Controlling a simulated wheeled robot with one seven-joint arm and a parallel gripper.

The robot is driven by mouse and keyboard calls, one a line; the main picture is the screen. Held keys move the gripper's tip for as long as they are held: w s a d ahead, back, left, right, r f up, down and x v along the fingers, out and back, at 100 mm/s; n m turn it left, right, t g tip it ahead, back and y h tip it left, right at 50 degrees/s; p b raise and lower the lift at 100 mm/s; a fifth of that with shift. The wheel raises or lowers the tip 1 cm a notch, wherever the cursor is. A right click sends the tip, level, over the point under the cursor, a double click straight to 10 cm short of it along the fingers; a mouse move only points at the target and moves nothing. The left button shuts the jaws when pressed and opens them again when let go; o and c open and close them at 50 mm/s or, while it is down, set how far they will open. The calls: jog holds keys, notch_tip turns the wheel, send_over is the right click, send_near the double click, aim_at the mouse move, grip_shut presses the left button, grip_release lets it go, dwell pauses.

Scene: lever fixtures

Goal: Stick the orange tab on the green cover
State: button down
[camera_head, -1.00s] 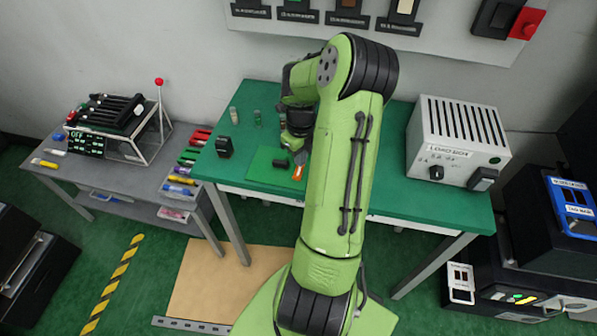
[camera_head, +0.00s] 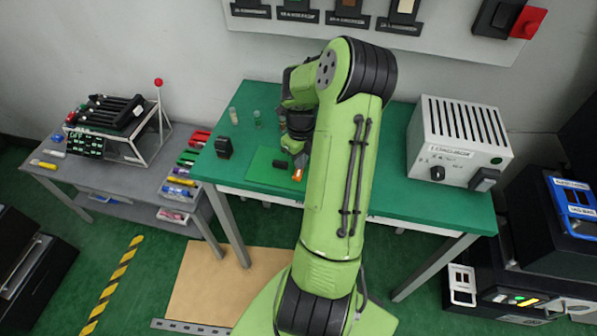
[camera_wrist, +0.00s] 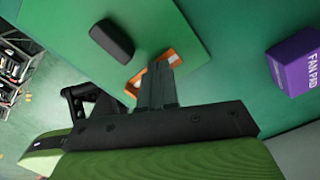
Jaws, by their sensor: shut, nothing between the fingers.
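The green cover (camera_head: 268,173) lies flat on the green table, with a black handle-like block (camera_head: 279,165) on it. It also shows in the wrist view (camera_wrist: 165,20), with the black block (camera_wrist: 112,40). The orange tab (camera_wrist: 134,86) is a flat, pale-edged orange strip at the cover's edge; my fingers hide its middle. It also shows in the head view (camera_head: 297,176). My gripper (camera_wrist: 162,68) is shut and empty, its fingertips over the tab. Whether they touch it, or whether the tab is stuck, I cannot tell.
A purple box marked FAN PAD (camera_wrist: 295,62) stands to the right in the wrist view. A load box (camera_head: 460,140) stands on the table's right. Small jars (camera_head: 233,115) and a black block (camera_head: 223,147) stand at the left. A grey side table (camera_head: 120,175) holds several coloured items.

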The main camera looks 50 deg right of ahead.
notch_tip(320, 180, up, 7)
jog(key=p, duration=0.5)
dwell(0.5)
